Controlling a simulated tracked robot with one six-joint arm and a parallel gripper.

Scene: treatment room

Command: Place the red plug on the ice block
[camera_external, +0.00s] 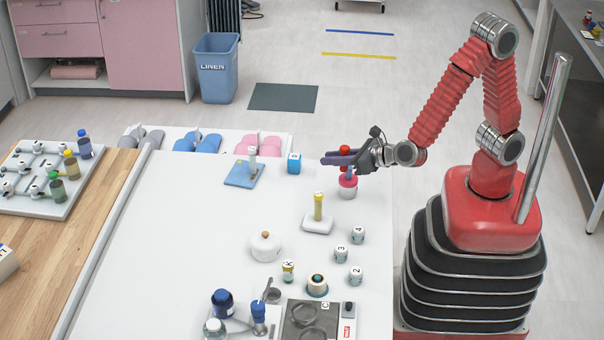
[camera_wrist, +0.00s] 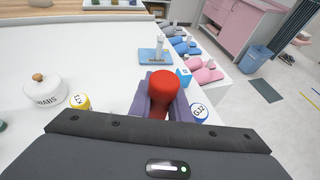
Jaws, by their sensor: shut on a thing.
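The red plug (camera_external: 345,149) is between the fingers of my gripper (camera_external: 338,158), above the white table. In the wrist view the plug (camera_wrist: 163,87) stands up between the two purple fingers, which close on its sides. A small bright blue cube with a white mark (camera_external: 294,163), which seems to be the ice block, sits on the table to the left of my gripper. It also shows in the wrist view (camera_wrist: 184,77), just beyond the plug and partly hidden. The plug is apart from the cube. The plug's lower end is hidden.
A blue plate with an upright white piece (camera_external: 241,177) lies left of the cube. A yellow tube on a white stand (camera_external: 318,220) and a white lidded pot (camera_external: 265,248) are nearer. The table's left middle is clear.

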